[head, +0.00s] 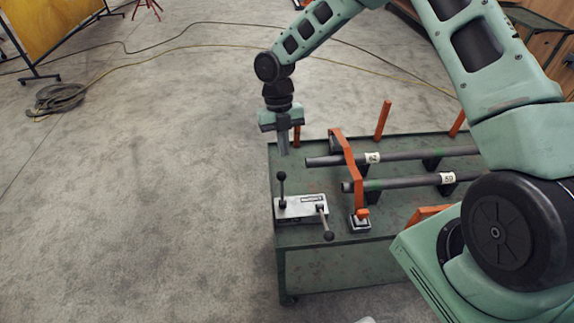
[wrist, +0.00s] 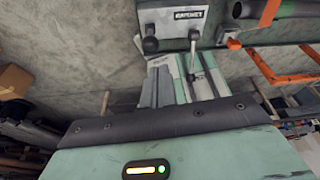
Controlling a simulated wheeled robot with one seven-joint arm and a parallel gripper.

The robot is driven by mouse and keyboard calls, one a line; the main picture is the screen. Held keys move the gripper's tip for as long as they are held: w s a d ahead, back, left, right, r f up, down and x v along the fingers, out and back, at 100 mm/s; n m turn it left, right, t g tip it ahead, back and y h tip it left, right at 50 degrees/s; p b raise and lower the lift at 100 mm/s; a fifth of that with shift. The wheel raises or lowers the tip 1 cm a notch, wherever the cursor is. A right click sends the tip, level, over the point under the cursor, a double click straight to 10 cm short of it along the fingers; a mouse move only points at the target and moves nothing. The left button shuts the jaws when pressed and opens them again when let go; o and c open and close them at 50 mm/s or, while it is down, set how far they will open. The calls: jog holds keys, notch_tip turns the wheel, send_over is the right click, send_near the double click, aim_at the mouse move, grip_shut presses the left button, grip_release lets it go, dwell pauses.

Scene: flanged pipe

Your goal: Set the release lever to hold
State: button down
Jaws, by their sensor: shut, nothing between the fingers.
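A grey control box (head: 292,209) with a small label sits at the near left corner of the green cart. One black ball-ended lever (head: 281,186) stands upright at its left end. A second ball-ended lever (head: 325,225) at its right end points down toward the cart's front edge. I cannot tell from the label which is the release lever. My gripper (head: 283,150) is shut and empty, above the cart's far left corner, beyond the box and apart from both levers. In the wrist view, the box (wrist: 166,28) shows at the top, past the fingers (wrist: 182,82).
Two dark pipes (head: 415,153) with number tags lie on the cart (head: 330,262). An orange bar (head: 348,168) crosses near their left ends, and orange posts (head: 383,120) stand behind. Open floor (head: 150,200) lies left of the cart, with a hose coil (head: 58,97) farther back.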

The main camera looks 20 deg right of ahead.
jog(key=shift+w+d+r, duration=0.25)
jog(key=shift+w+r, duration=0.5)
jog(key=shift+w, duration=0.1)
jog(key=s+a+r+m+t+b, duration=0.1)
jog(key=s+a+r+m, duration=0.4)
jog(key=s+m, duration=0.15)
jog(key=s+a+r+m+b, duration=0.1)
jog(key=s+a+r+m, duration=0.4)
jog(key=s, duration=0.3)
jog(key=s+r+m+t+b, duration=0.1)
jog(key=s+r+m, duration=0.3)
jog(key=s+m, duration=1.1)
jog(key=shift+s+d+t, duration=0.4)
jog(key=shift+s+t, duration=0.4)
